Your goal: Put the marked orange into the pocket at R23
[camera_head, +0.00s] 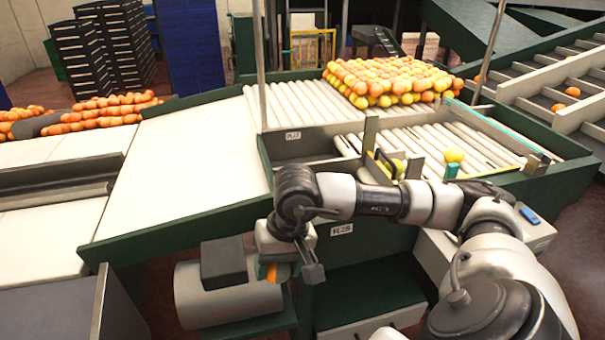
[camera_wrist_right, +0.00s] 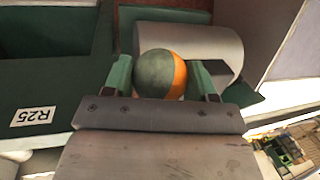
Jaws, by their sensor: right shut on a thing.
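The marked orange (camera_wrist_right: 163,72), part dark green and part orange, is between the two green fingers of my right gripper (camera_wrist_right: 162,80). In the head view the orange (camera_head: 283,272) shows partly behind the gripper (camera_head: 280,270), which hangs low in front of the green frame. The gripper is shut on it. A small label that seems to read R23 (camera_head: 293,135) is on the back wall of a dark pocket (camera_head: 300,152), up and beyond the gripper. Part of that pocket's inside is hidden. My left gripper is not in view.
A label R25 (camera_head: 342,229) is on the green front frame; it also shows in the wrist view (camera_wrist_right: 33,116). A pale curved cylinder (camera_head: 225,298) lies beside the gripper. Yellow fruit (camera_head: 453,156) sits on the rollers, and an orange pile (camera_head: 390,80) stands behind.

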